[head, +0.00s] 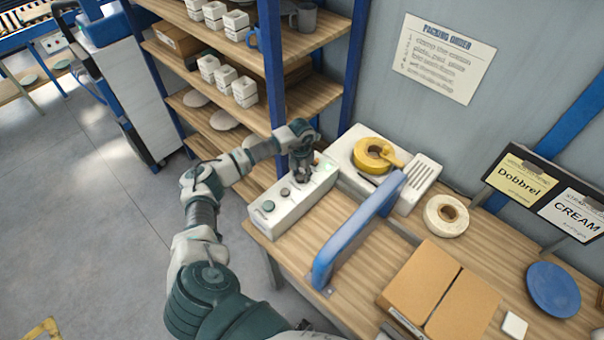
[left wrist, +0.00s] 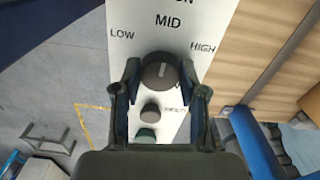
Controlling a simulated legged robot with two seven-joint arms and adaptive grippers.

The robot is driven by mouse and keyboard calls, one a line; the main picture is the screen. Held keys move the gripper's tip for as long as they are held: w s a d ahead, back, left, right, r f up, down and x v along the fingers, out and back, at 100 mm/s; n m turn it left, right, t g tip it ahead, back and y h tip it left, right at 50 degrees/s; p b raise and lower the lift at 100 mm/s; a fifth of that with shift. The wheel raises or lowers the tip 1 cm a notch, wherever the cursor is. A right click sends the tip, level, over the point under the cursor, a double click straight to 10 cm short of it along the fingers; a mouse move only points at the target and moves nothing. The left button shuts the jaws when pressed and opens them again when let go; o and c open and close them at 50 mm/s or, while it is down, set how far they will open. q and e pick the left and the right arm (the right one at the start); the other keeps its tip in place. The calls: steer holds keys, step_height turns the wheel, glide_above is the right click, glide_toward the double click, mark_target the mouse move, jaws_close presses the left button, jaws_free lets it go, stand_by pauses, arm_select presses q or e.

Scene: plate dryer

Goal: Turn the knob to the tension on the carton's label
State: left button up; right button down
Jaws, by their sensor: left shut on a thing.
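The control box (head: 290,205) is a long white box on the left side of the bench. My left gripper (head: 303,170) reaches down to its far end. In the left wrist view the dark round knob (left wrist: 160,70) sits between my left fingers, which are shut on it. LOW, MID and HIGH are printed around the knob on the white panel (left wrist: 150,30). A small light mark shows on the knob, but its exact setting is hard to tell. A brown carton (head: 440,290) lies on the bench; I cannot read a tension label on it. My right gripper is out of view.
A blue upright bar (head: 355,230) stands right of the control box. Yellow tape (head: 375,155) and a white roll (head: 446,215) lie behind it. Cards (head: 520,183) read Dobbrel and CREAM. A blue plate (head: 553,289) is at right. Shelves (head: 225,75) stand behind my arm.

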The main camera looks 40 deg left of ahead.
mark_target(300, 175)
arm_select(q)
steer(key=shift+s+f, duration=0.3)
steer(key=o, duration=1.1)
steer(key=shift+a+r, duration=0.1)
steer(key=shift+o, duration=0.2)
steer(key=shift+w+r, duration=0.1)
steer(key=shift+w+r, duration=0.1)
steer(key=shift+r, duration=0.25)
step_height(300, 175, up, 11)
steer(key=shift+a, duration=0.1)
